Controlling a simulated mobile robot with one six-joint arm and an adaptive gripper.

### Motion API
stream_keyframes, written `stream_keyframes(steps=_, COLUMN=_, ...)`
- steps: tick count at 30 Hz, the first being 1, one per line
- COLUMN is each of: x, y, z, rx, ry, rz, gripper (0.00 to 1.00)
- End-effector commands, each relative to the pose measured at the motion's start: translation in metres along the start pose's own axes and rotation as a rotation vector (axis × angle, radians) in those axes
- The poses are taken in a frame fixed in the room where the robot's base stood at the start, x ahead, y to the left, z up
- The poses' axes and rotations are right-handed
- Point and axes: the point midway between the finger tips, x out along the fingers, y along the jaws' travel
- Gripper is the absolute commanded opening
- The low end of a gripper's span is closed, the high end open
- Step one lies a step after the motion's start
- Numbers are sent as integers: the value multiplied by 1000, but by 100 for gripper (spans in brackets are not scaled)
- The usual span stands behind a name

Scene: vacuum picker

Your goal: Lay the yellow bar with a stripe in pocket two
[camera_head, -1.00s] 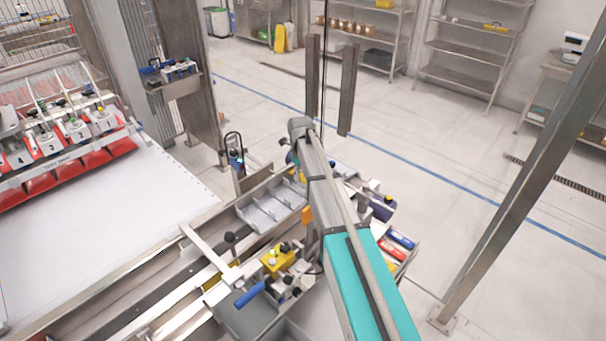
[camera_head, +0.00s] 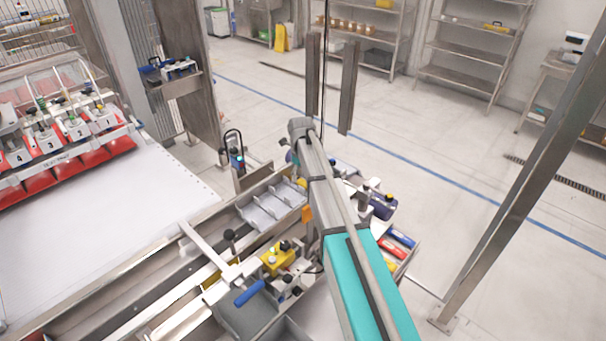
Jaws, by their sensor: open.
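My arm crosses the middle of the head view, and its upper link covers part of the work area. My gripper's fingers cannot be made out; they seem hidden behind the arm. A grey divided tray (camera_head: 262,222) lies left of the arm, and its visible pockets look empty. Its right end is partly covered, and I cannot read which pocket is two. Right of the arm, a small bin holds a blue bar (camera_head: 402,238) and a red bar (camera_head: 391,250), partly cut off by the arm. I cannot make out a striped yellow bar.
A yellow block with black knobs (camera_head: 278,259) and a blue-handled lever (camera_head: 249,293) stand in front of the tray. A dark blue part (camera_head: 383,209) is right of the arm. A white table (camera_head: 110,220) with numbered red bins (camera_head: 85,158) is at left. Open floor lies beyond.

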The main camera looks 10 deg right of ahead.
Motion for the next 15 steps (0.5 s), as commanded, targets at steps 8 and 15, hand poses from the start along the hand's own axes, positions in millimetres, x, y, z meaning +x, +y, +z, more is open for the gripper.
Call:
stream_keyframes(steps=8, x=-2, y=0, z=0, rx=0, ry=0, rz=0, gripper=79)
stream_keyframes(steps=15, x=-12, y=0, z=0, rx=0, ry=0, rz=0, gripper=79)
